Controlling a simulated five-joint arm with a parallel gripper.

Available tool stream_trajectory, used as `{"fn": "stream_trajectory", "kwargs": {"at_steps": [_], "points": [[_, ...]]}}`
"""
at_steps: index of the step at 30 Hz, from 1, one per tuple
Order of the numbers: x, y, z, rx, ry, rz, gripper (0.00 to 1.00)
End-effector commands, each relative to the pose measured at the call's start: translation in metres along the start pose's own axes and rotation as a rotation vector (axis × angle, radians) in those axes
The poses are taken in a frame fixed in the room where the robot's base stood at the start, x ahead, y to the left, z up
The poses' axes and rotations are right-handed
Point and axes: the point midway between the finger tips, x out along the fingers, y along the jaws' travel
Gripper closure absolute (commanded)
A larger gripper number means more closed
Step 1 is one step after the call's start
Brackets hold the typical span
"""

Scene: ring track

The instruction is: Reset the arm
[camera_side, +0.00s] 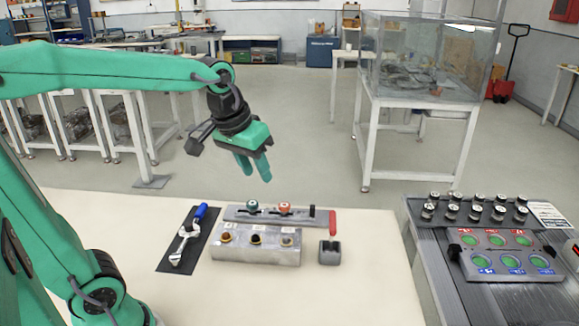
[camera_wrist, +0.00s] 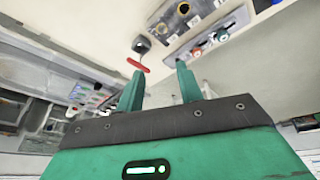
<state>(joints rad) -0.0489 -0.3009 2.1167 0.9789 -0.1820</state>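My gripper (camera_side: 257,175) is green, hangs from a raised arm above the cream table (camera_side: 330,295), and points down. Its two fingers stand apart with nothing between them, as the wrist view (camera_wrist: 159,70) also shows. It is high over the back of the table, behind and above the slider rail (camera_side: 300,215) with its green and red knobs.
A grey side table (camera_side: 425,262) at right holds several small cylinders and a panel with green buttons (camera_side: 508,265). The table's front is clear.

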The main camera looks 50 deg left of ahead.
Motion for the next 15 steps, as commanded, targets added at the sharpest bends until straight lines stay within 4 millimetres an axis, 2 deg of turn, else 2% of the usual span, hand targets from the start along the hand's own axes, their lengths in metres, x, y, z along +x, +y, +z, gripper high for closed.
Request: {"fn": "stream_trajectory", "kwargs": {"at_steps": [6, 15], "points": [[-0.011, -0.002, 0.044, 0.086, 0.056, 0.016, 0.64], [-0.011, -0.007, 0.096, 0.190, 0.122, 0.030, 0.64]]}}
